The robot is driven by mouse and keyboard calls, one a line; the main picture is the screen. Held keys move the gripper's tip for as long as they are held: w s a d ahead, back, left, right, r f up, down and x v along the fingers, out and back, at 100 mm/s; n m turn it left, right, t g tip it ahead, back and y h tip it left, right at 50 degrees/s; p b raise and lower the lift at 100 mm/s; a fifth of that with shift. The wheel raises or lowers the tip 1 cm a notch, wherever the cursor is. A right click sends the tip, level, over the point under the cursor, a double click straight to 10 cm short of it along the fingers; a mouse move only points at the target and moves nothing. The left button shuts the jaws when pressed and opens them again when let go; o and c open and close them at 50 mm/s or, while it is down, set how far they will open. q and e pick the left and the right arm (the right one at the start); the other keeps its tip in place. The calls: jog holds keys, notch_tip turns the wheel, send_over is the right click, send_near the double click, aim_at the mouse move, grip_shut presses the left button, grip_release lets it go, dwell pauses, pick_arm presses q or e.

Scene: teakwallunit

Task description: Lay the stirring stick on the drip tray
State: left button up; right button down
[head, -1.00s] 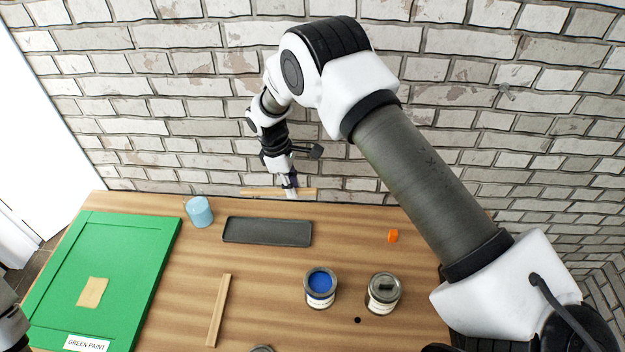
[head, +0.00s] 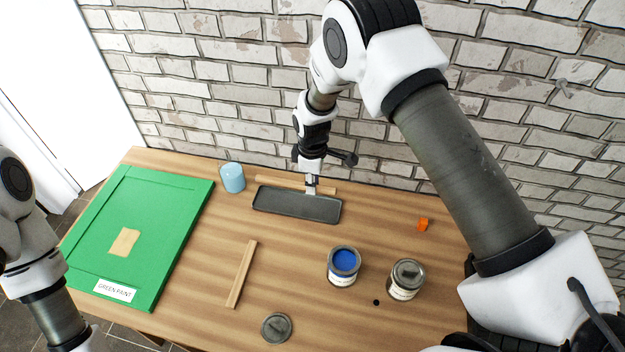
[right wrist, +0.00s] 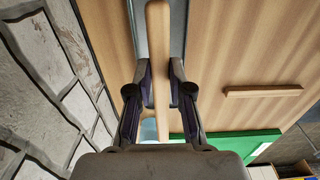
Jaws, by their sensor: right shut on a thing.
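The stirring stick (head: 268,180) is a pale wooden strip, held level along the back edge of the drip tray. The drip tray (head: 285,205) is a dark, shallow rectangle near the back of the table. My right gripper (head: 311,187) is shut on the stick, pointing down at the tray's rear rim. I cannot tell whether the stick touches the tray. In the right wrist view the stick (right wrist: 158,50) runs between the fingers, with the grey tray (right wrist: 177,30) behind it. My left arm shows at the left, its gripper out of frame.
A light-blue cup (head: 232,178) stands left of the tray. Another wooden strip (head: 242,273), an open blue paint can (head: 343,267), a closed can (head: 406,280) and a round lid (head: 277,328) lie in front. A green panel (head: 140,235) covers the left; an orange object (head: 423,224) sits right.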

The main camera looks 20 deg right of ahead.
notch_tip(320, 180, down, 8)
jog(key=b, duration=0.4)
jog(key=shift+d+r, duration=0.1)
jog(key=shift+r, duration=0.1)
jog(key=c, duration=1)
grip_release()
jog(key=shift+r, duration=0.1)
notch_tip(320, 180, up, 12)
